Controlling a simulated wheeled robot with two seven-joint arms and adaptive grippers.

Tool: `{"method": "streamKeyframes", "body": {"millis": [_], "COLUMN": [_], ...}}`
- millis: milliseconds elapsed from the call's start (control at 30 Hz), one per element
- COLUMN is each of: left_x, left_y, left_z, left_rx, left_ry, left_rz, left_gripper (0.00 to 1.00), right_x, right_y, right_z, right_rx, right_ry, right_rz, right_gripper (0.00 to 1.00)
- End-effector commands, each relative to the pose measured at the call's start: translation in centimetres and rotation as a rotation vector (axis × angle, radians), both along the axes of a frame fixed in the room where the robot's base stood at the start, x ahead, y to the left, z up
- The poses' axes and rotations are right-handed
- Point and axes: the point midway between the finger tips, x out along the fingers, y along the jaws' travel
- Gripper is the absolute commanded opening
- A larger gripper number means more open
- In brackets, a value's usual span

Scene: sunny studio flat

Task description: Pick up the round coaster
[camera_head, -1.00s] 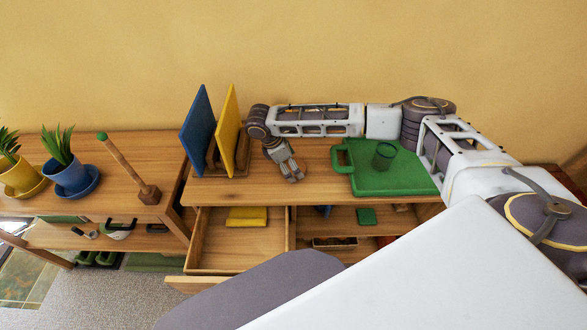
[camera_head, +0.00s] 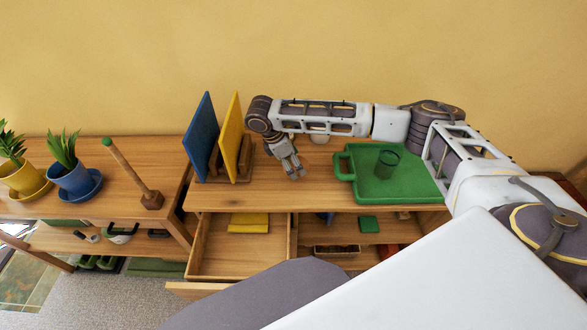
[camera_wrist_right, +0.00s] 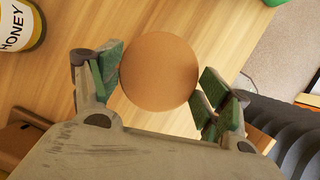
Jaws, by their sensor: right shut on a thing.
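The round coaster (camera_wrist_right: 159,71), a plain brown disc, is between the two green-padded fingers of my right gripper (camera_wrist_right: 160,88) in the right wrist view. The fingers are shut on its opposite edges. In the head view my right gripper (camera_head: 292,169) points down over the wooden tabletop (camera_head: 270,197), right of the board rack. I cannot make out the coaster there. My left gripper is not in view.
A blue board (camera_head: 200,138) and a yellow board (camera_head: 230,137) stand upright close left of my right gripper. A green tray (camera_head: 395,185) with a green cup (camera_head: 387,162) is to the right. A honey jar (camera_wrist_right: 17,26) stands nearby. A drawer (camera_head: 240,254) is open below.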

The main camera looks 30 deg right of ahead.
Motion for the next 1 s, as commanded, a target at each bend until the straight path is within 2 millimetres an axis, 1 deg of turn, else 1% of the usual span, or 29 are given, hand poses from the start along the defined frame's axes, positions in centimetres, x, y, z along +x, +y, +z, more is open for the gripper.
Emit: {"method": "streamKeyframes", "body": {"millis": [33,200,400,667,1000], "left_x": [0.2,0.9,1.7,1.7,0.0], "left_y": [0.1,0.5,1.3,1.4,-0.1], "left_z": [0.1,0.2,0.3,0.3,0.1], "left_rx": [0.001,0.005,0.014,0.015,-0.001], "left_ry": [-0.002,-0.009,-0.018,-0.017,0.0], "left_rz": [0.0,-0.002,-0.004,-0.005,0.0], "left_gripper": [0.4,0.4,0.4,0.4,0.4], "right_x": [0.0,0.0,0.0,0.0,0.0], "right_y": [0.0,0.0,0.0,0.0,0.0], "right_z": [0.9,3.2,4.9,5.3,5.2], "right_rx": [0.001,0.0,0.0,0.0,0.0], "right_ry": [-0.002,-0.001,0.0,0.0,0.0], "right_rz": [0.0,-0.001,-0.001,-0.001,-0.001], "right_gripper": [0.53,0.53,0.53,0.53,0.53]}}
